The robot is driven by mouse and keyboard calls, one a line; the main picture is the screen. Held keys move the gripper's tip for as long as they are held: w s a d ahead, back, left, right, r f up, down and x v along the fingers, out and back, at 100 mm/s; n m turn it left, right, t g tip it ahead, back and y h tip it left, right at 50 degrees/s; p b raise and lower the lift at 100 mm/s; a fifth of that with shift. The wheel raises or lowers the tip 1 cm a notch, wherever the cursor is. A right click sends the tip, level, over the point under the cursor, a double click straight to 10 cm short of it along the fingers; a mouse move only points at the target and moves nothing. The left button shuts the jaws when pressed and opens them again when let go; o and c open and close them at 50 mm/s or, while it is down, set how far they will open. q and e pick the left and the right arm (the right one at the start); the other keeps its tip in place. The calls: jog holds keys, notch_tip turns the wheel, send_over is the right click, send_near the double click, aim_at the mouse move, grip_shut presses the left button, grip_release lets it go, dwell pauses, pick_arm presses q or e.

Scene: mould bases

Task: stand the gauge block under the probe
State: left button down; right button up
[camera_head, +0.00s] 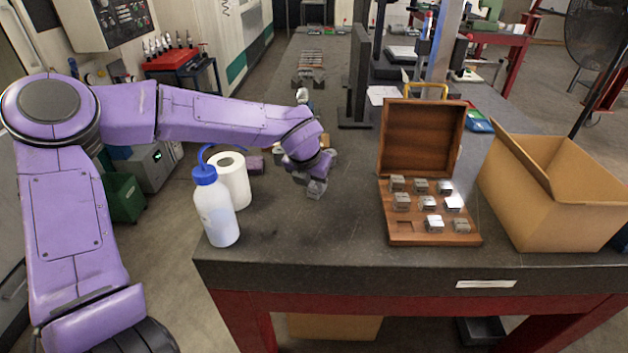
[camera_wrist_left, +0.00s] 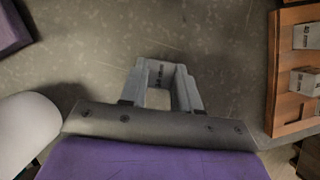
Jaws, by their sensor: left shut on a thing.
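My left gripper (camera_head: 316,188) is low over the dark granite table, right of the white bottle and paper roll. In the left wrist view its fingers (camera_wrist_left: 160,98) are shut on a small grey gauge block (camera_wrist_left: 158,72) with dark marking on its face. The block is mostly hidden by the gripper in the head view, and whether it touches the table is unclear. An open wooden case (camera_head: 390,237) to the right holds several metal blocks; its front left slot is empty. I cannot pick out the probe with certainty. My right gripper is out of view.
An open cardboard box (camera_head: 560,205) is at the right. The table (camera_head: 310,240) is bare between gripper and case.

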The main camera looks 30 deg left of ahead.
pick_arm(q)
jog(key=shift+w+f, duration=0.15)
jog(key=c, duration=0.8)
grip_release()
jog(key=shift+s, duration=0.2)
